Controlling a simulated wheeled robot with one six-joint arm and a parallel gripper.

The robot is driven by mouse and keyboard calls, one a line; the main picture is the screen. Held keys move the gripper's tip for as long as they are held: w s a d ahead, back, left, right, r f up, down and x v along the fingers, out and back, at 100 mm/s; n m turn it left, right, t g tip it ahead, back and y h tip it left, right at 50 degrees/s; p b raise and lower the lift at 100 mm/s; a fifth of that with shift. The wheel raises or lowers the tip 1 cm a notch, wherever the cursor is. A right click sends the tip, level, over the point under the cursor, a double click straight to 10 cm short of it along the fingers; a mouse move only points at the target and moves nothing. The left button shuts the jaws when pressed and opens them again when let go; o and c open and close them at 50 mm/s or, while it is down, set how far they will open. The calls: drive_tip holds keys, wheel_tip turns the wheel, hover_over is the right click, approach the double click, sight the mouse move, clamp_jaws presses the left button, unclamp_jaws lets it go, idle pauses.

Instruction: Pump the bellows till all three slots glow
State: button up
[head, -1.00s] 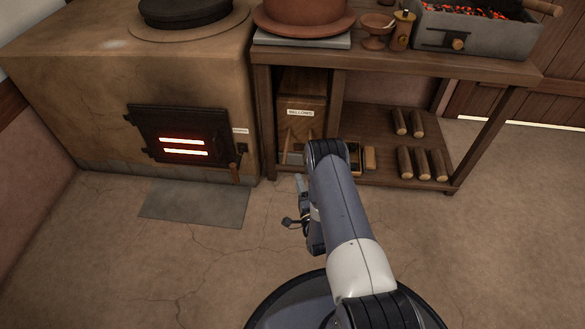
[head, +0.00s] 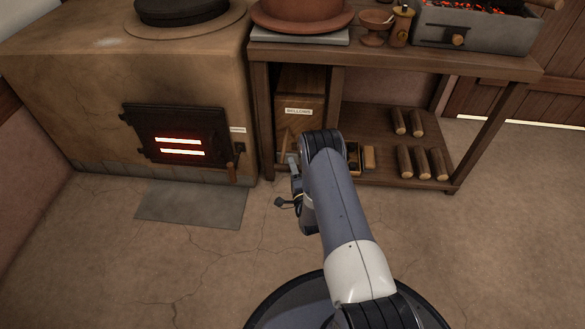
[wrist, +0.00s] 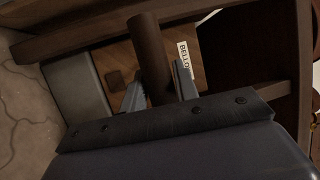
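The stove's fire door (head: 200,128) stands at the left in the head view. Two horizontal slots (head: 180,146) glow orange-red; I cannot make out a third lit one. The wooden bellows box (head: 301,92), labelled BELLOWS, sits under the bench; its label also shows in the wrist view (wrist: 184,58). My gripper (wrist: 160,88) has its two fingers on either side of a dark brown round handle (wrist: 148,45). The fingers lie close to it, but whether they clamp it is unclear. In the head view my arm hides the lower right of the box.
Several short logs (head: 420,162) lie on the low shelf, right of my arm. The bench legs and shelf edge (head: 400,184) bound the space around the bellows. A grey floor plate (head: 190,204) lies before the stove. The floor in front is clear.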

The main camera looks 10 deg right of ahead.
clamp_jaws()
